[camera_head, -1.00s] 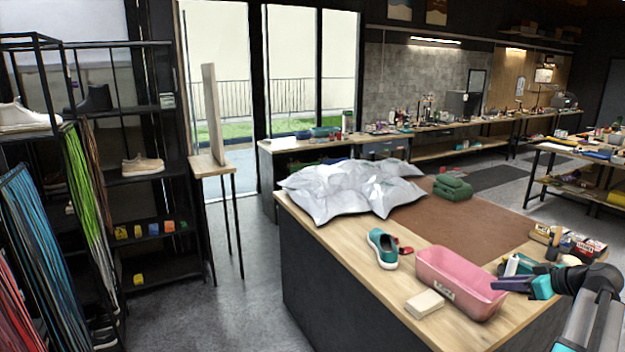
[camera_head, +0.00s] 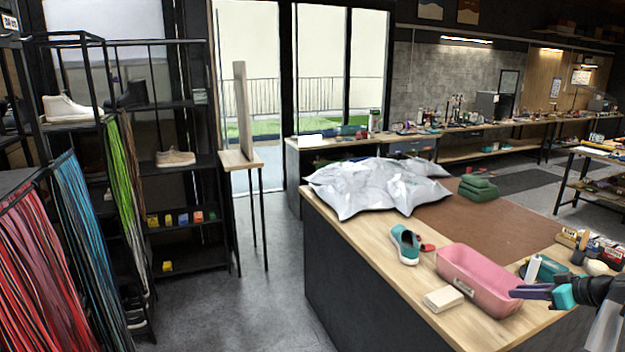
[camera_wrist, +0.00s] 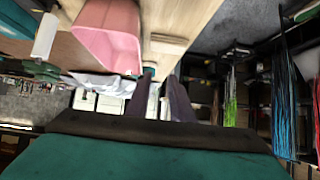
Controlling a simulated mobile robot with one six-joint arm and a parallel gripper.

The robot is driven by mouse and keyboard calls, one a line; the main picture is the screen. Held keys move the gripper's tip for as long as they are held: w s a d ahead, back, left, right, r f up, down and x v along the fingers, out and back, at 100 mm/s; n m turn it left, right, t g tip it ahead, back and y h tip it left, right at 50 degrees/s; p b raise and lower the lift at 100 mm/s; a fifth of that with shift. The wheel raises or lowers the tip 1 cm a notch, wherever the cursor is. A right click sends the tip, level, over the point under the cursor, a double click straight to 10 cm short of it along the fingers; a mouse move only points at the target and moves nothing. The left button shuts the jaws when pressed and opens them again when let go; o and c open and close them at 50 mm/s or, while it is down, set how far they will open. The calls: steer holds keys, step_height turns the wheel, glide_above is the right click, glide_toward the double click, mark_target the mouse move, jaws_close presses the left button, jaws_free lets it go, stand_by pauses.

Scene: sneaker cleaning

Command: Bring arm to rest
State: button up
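My arm is at the right edge of the head view. My gripper (camera_head: 525,291) has purple fingers on a teal body and is raised beside the right end of the pink tub. The wrist view shows the two fingers (camera_wrist: 157,95) apart with background visible between them. Nothing is held in them. The teal body fills the bottom of that view.
A worktable (camera_head: 415,278) carries the pink tub (camera_head: 480,280), a teal shoe (camera_head: 405,244), a pale block (camera_head: 444,299), a silvery crumpled sheet (camera_head: 375,187) and green folded cloths (camera_head: 478,188). Shelves (camera_head: 175,163) stand left. Open floor (camera_head: 235,315) lies between them.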

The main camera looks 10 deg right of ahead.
steer(key=w+a+f+n+g+y+b, duration=0.1)
steer(key=w+a+f+y, duration=0.1)
steer(key=w+a+f, duration=0.55)
steer(key=w+a+f+n+g+y+b, duration=0.1)
steer(key=w+a+f+g+y+b, duration=0.1)
steer(key=a+f, duration=0.9)
steer(key=s+a+f+n+g+b, duration=0.1)
steer(key=s+a+f+g, duration=0.1)
steer(key=a+f, duration=0.8)
steer(key=s+a+f+n+g+b, duration=0.1)
steer(key=s+a+f+g+b, duration=0.15)
steer(key=a+f, duration=0.75)
steer(key=s+a+f+g+h+b, duration=0.15)
steer(key=s+a+f+g, duration=0.55)
steer(key=s+a+f, duration=1.05)
steer(key=s+f+m+g+h+b, duration=0.25)
steer(key=s+f, duration=0.25)
steer(key=s, duration=0.7)
steer(key=s+d+f+m+h+p, duration=0.1)
steer(key=s+d+m+h, duration=0.2)
steer(key=d+m, duration=0.1)
steer(key=shift+d+m+t, duration=0.35)
steer(key=shift+d+t, duration=0.05)
steer(key=shift+d, duration=0.15)
